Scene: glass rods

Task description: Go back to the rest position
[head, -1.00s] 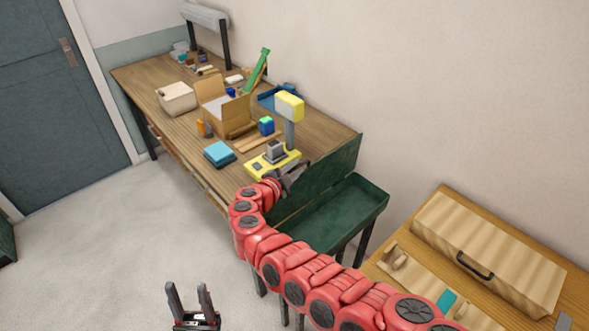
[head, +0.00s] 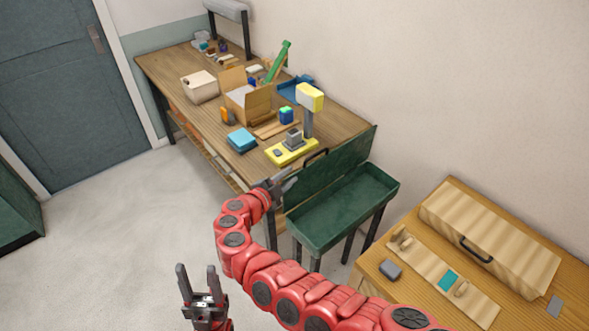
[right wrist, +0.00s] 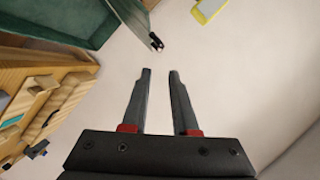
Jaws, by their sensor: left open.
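My left gripper (head: 197,272) is open and empty, pointing up over the floor at the bottom of the head view. My red right arm crosses the head view from the bottom right. My right gripper (head: 286,183) is at its end, beside the left end of the green case (head: 335,212) and in front of the long table. In the right wrist view the right gripper (right wrist: 160,75) has its fingers apart with nothing between them. No glass rods can be made out.
The long wooden table (head: 165,75) holds a yellow-based device (head: 292,151), a cardboard box (head: 248,105), a blue box (head: 242,140) and a beige bin (head: 200,87). A wooden case (head: 490,235) stands on the right table. The floor (head: 110,240) at left is clear.

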